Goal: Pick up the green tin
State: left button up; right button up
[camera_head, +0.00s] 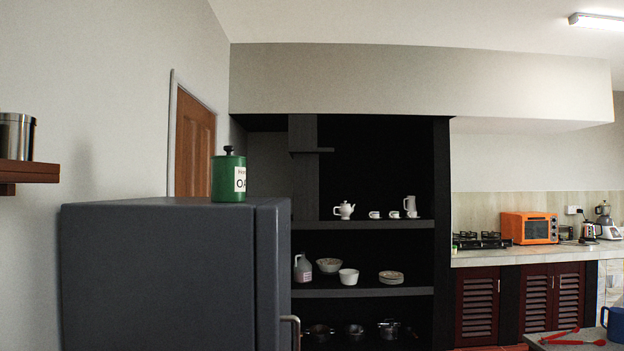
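The green tin (225,183) stands upright on top of a dark grey fridge-like cabinet (165,265), near its right side. The tin has a dark lid with a round knob and a white label with black letters on its right side. Neither of my grippers shows in the head view, and nothing touches the tin.
A wooden wall shelf (25,172) with a metal canister (16,136) is at the far left. Dark shelves (360,225) with crockery stand behind. An orange oven (529,228) sits on the counter (500,257) at right. The cabinet top left of the tin is clear.

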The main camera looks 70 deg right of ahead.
aim_at(228, 174)
jog(key=j+z, duration=0.15)
jog(key=z, duration=1.45)
